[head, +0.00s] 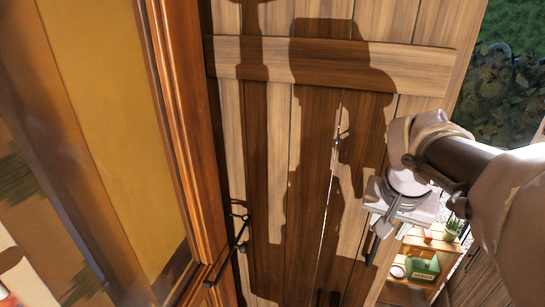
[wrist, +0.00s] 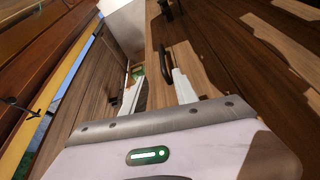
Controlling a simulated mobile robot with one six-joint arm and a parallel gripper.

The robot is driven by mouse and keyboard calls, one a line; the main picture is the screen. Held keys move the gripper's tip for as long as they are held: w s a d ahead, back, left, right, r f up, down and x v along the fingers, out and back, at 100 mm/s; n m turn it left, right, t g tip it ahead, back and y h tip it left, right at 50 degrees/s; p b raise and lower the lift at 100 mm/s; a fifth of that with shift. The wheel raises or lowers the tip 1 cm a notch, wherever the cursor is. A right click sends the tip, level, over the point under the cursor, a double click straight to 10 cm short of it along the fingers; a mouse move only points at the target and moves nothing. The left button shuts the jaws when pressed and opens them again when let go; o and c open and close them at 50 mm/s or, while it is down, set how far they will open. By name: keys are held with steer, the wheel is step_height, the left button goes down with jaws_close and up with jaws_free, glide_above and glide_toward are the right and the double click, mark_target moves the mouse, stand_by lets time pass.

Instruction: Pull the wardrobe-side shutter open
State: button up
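The plank shutter (head: 265,150), wooden with a cross rail, fills the middle of the head view. Shadows of my arm fall on it. A dark bar handle (head: 372,248) sits near its right edge, and the handle also shows in the wrist view (wrist: 165,60). My gripper (head: 380,226) is beside the handle at that edge. In the wrist view its two pale fingers (wrist: 157,76) stand apart with nothing held. The handle shows just beyond the fingertips, nearer the right finger. Whether a finger touches it, I cannot tell.
A reddish wooden frame (head: 185,120) with a yellowish panel stands at the left. A dark metal hook (head: 240,238) hangs beside it. Past the shutter's right edge are a small wooden cabinet (head: 430,246), a green box (head: 424,268), a plant (head: 453,229) and dark foliage (head: 500,90).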

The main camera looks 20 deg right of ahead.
mark_target(376, 246)
steer(key=b+x, duration=0.1)
steer(key=x, duration=0.4)
steer(key=b+x, duration=0.2)
steer(key=x, duration=0.4)
steer(key=b+x, duration=0.1)
steer(key=x, duration=0.5)
steer(key=shift+w+b, duration=0.3)
steer(key=shift+b, duration=0.05)
jaws_close()
steer(key=shift+r, duration=0.1)
